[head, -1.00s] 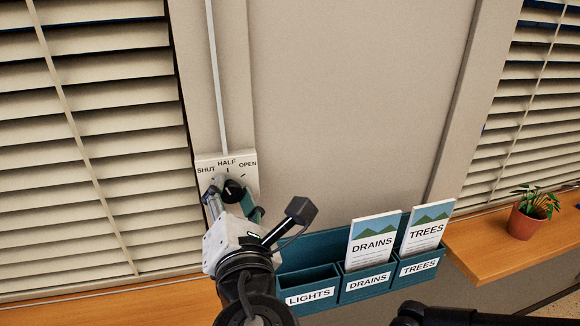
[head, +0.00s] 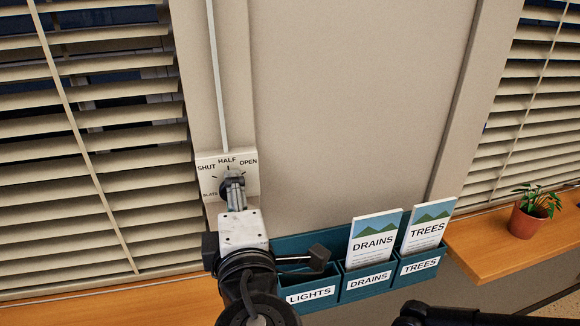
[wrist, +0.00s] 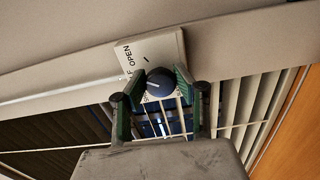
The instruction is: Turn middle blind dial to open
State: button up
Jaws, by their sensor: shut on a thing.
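The blind dial is a dark round knob (wrist: 161,82) on a pale plate (head: 209,172) marked SHUT, HALF and OPEN. A pale mark shows on the knob in the wrist view, but I cannot tell which label it points to. My gripper (wrist: 160,84) is shut on the knob, with one green-sided finger on each side. In the head view, my gripper (head: 234,181) hides most of the dial. The left blind (head: 90,150) has tilted slats with dark gaps between them, widest near the top.
A teal wall rack (head: 290,245) labelled LIGHTS, DRAINS and TREES hangs close to the right of my wrist. It holds DRAINS leaflets (head: 374,240) and TREES leaflets (head: 428,230). A potted plant (head: 524,222) stands on the wooden sill (head: 480,248) at right.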

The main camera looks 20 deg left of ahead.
jog(key=m, duration=0.5)
jog(key=shift+f, duration=0.1)
jog(key=shift+m, duration=0.3)
dwell(0.4)
jog(key=o, duration=1.1)
jog(key=shift+o, duration=0.2)
jog(key=shift+s, duration=0.1)
jog(key=v, duration=1.2)
